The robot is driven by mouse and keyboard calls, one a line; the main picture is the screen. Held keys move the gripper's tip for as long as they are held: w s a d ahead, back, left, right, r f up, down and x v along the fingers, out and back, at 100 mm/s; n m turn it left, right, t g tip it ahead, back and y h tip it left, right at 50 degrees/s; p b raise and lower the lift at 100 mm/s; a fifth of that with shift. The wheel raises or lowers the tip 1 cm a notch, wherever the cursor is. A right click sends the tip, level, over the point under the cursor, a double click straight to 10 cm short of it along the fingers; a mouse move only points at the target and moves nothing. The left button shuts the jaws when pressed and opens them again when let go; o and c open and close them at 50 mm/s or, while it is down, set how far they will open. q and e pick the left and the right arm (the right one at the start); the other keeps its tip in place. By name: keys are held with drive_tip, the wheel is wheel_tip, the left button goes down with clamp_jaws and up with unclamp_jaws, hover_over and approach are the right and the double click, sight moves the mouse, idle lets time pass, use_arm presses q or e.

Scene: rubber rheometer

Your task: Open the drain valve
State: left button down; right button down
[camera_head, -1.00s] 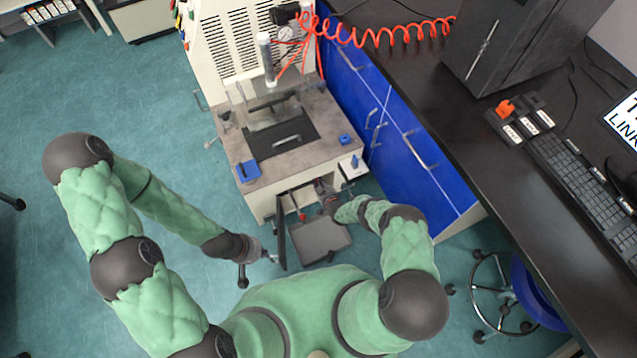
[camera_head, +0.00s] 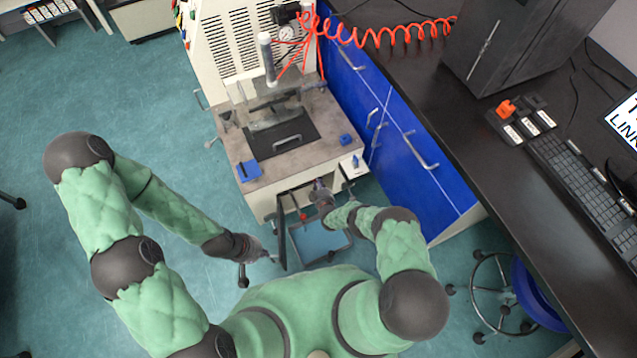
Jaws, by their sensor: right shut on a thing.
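The machine's lower compartment (camera_head: 289,192) is open at the front. My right gripper (camera_head: 318,187) reaches into this opening. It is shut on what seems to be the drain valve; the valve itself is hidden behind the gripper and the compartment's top. A small red part (camera_head: 303,216) shows just left of my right gripper. Below the opening is a rectangular tray (camera_head: 349,242) with a dark rim and a light blue inside. My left gripper (camera_head: 275,259) is low, beside a dark upright panel (camera_head: 281,240) at the opening's left. Its fingers are too small to tell their opening.
The machine's worktop (camera_head: 270,171) is above the opening. Blue cabinets (camera_head: 410,160) and a black counter (camera_head: 500,190) stand on the right. A stool (camera_head: 500,290) is at lower right. The floor on the left is clear.

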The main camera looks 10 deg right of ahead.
drive_tip(key=shift+a+n+h, duration=0.1)
drive_tip(key=shift+n+h, duration=0.2)
drive_tip(key=shift+n, duration=0.1)
idle(0.3)
drive_tip(key=c, duration=1.1)
unclamp_jaws()
drive_tip(key=shift+c, duration=0.2)
drive_tip(key=v, duration=1.2)
drive_tip(key=shift+f, duration=0.15)
